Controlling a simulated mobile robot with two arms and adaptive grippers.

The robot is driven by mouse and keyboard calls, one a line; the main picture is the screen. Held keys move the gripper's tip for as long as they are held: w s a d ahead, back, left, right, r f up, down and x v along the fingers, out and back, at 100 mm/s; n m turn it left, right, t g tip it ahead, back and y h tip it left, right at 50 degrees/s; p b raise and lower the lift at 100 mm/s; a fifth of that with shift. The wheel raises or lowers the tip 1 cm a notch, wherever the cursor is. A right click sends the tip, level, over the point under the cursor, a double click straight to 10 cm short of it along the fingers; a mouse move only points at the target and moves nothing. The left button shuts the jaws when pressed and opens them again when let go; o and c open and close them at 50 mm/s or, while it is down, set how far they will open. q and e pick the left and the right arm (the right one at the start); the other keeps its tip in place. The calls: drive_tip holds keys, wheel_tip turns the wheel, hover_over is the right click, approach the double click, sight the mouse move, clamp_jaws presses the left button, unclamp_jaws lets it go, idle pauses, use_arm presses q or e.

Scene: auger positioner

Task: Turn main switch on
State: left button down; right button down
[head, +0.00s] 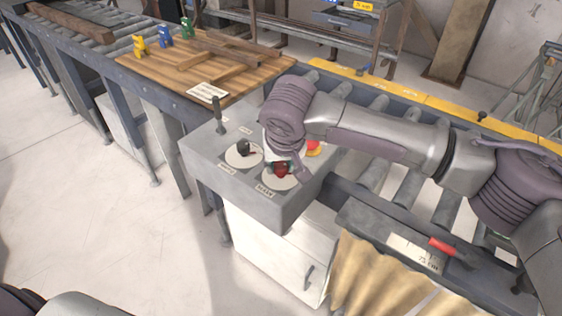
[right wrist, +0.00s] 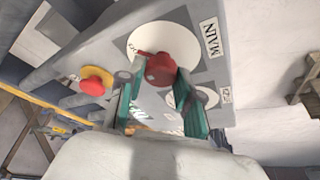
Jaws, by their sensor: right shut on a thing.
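The main switch is a red knob on a white round plate on top of the grey control box (head: 207,163). In the right wrist view the red knob (right wrist: 160,68) sits beside the label MAIN. My right gripper (right wrist: 157,75) has its two green-lined fingers on either side of the knob and is shut on it. In the head view the red knob (head: 281,170) shows under my right wrist, which covers part of the panel. My left gripper is not in view.
A black knob (head: 243,147) and an upright lever (head: 218,115) stand on the same box. A red and yellow button (right wrist: 93,82) is beside the main switch. A wooden board (head: 150,70) with small coloured figures lies behind. A roller conveyor runs at the right.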

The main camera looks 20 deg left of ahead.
drive_tip(key=n+p, duration=0.1)
drive_tip(key=n+g+y+p, duration=0.1)
drive_tip(key=n+p, duration=0.2)
drive_tip(key=shift+d+r+n+p, duration=0.1)
drive_tip(key=shift+r+n+p, duration=0.15)
drive_tip(key=shift+n+p, duration=0.05)
drive_tip(key=shift+w+n+g+y+p, duration=0.1)
drive_tip(key=shift+n+g+y+p, duration=0.35)
drive_tip(key=shift+n+p, duration=0.4)
drive_tip(key=n+g+p, duration=0.1)
drive_tip(key=n, duration=0.2)
drive_tip(key=shift+f, duration=0.1)
drive_tip(key=shift+w+n+g+y+p, duration=0.1)
drive_tip(key=shift+n+g+y+p, duration=0.25)
drive_tip(key=shift+n, duration=0.5)
drive_tip(key=shift+f+n+g, duration=0.15)
drive_tip(key=shift+n+g, duration=0.15)
drive_tip(key=shift+n, duration=0.6)
drive_tip(key=n+g, duration=0.1)
drive_tip(key=n, duration=0.1)
drive_tip(key=n+b, duration=0.1)
drive_tip(key=n, duration=0.1)
drive_tip(key=shift+w+n+g, duration=0.1)
drive_tip(key=shift+n+g, duration=0.3)
